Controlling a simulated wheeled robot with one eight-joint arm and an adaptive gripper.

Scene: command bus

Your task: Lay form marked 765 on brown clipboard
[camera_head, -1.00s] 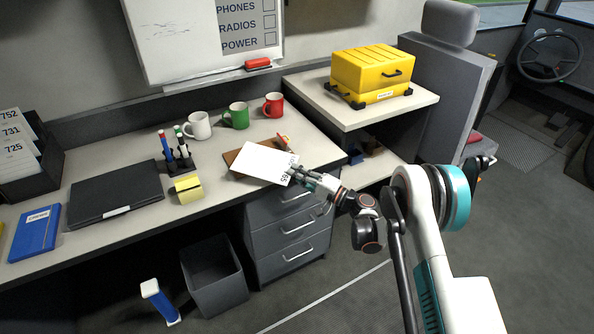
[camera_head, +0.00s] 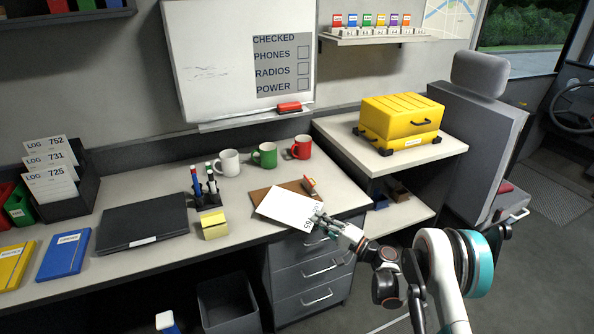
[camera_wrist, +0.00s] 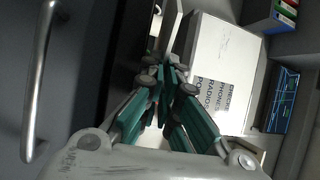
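The white form (camera_head: 288,207), with printing that looks like 765 near its right end, lies over or just above the brown clipboard (camera_head: 268,193) on the desk. It covers much of the clipboard, whose back and left edges show. It overhangs the desk's front side; whether it touches the clipboard is unclear. My gripper (camera_head: 322,217) is shut on the form's right end. In the wrist view my gripper (camera_wrist: 166,82) has its fingers close together, with the form (camera_wrist: 168,28) seen nearly edge-on beyond them.
A red-and-orange object (camera_head: 309,184) sits at the clipboard's back right. Red (camera_head: 301,147), green (camera_head: 264,155) and white (camera_head: 228,163) mugs stand behind. A yellow note block (camera_head: 215,225) and pen holder (camera_head: 208,197) are left. Drawers (camera_head: 310,270) are below the front edge.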

